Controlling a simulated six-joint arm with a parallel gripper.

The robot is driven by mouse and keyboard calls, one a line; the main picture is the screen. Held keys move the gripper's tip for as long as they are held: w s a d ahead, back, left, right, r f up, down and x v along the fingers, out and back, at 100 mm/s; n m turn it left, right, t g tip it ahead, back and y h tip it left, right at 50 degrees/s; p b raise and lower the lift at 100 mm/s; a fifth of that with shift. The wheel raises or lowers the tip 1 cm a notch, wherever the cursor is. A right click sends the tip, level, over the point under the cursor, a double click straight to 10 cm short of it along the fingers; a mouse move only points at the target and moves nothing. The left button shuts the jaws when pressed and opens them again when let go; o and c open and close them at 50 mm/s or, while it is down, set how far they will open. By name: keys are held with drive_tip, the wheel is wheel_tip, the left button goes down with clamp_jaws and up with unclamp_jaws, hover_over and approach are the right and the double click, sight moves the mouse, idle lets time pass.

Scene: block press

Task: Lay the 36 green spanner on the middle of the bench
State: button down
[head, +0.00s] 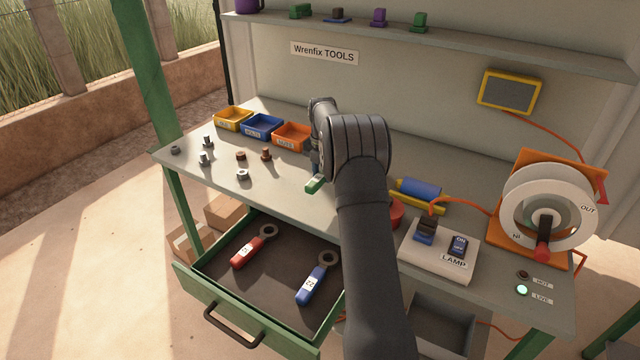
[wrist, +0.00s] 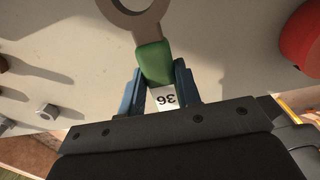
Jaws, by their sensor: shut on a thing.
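The green spanner (wrist: 154,62) has a green handle with a white label reading 36 and a grey ring end. My gripper (wrist: 160,88) is shut on its handle, with a blue finger on each side, in the wrist view. In the head view the green handle (head: 315,184) shows just left of my arm, over the bench (head: 285,205). My gripper is mostly hidden behind the arm there. I cannot tell whether the spanner touches the bench top.
An open drawer (head: 232,285) below holds a red spanner (head: 248,252) and a blue spanner (head: 318,285). Several nuts and bolts stand on the bench's left part. Yellow, blue and orange bins (head: 292,135) line the back. A lamp switch box (head: 438,252) and reel (head: 545,215) stand right.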

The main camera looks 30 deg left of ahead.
sight(320, 192)
drive_tip(key=shift+a+f, duration=0.35)
drive_tip(key=shift+a, duration=0.05)
drive_tip(key=shift+f, duration=1.85)
drive_tip(key=c, duration=1)
unclamp_jaws()
drive_tip(key=shift+f, duration=0.15)
drive_tip(key=shift+c, duration=0.2)
wheel_tip(320, 192, up, 12)
drive_tip(key=shift+r, duration=0.2)
drive_tip(key=shift+f, duration=0.1)
